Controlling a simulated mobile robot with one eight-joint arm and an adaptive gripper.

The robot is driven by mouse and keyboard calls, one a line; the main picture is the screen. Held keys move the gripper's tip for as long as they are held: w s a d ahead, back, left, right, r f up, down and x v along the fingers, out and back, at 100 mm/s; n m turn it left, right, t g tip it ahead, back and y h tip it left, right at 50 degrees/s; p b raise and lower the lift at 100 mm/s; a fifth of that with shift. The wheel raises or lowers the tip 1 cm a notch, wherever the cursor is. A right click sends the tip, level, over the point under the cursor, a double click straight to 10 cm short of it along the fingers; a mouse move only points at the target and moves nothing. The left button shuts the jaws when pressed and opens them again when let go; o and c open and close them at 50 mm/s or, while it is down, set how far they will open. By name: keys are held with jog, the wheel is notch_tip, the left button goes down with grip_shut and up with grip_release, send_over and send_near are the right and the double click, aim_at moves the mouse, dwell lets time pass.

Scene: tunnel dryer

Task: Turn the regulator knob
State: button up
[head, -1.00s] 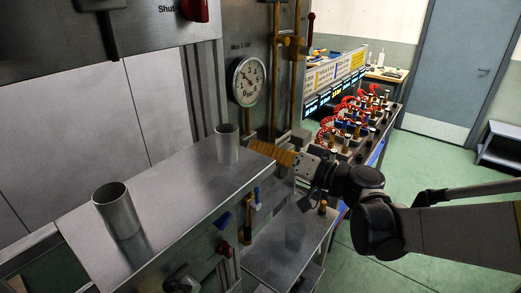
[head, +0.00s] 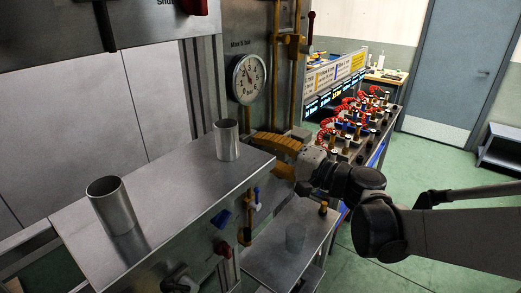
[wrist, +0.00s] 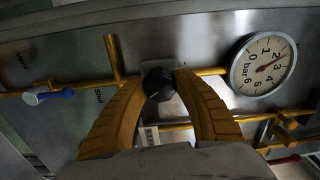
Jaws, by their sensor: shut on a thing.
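The regulator knob (wrist: 159,85) is a black faceted knob on the metal panel, at the middle of the wrist view. The yellow fingers of my gripper (wrist: 158,82) reach it from both sides and are shut on it. In the head view my gripper (head: 262,140) is at the panel beyond the metal shelf, below the gauge, and the knob is hidden there. The round pressure gauge (wrist: 263,64) shows in the wrist view, its red needle near 2 to 3 bar. The gauge also shows in the head view (head: 246,79).
Two metal cups, one nearer (head: 112,205) and one farther (head: 226,140), stand on the metal shelf (head: 165,195) beside my arm. Yellow pipes (head: 276,65) run up the panel. A blue-handled valve (wrist: 50,95) shows in the wrist view. A bench with red coiled hoses (head: 350,115) stands behind.

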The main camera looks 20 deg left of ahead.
jog(key=shift+m, duration=1.1)
jog(key=o, duration=1.2)
jog(key=v, duration=1.2)
jog(key=shift+s, duration=0.1)
jog(key=shift+f, duration=0.1)
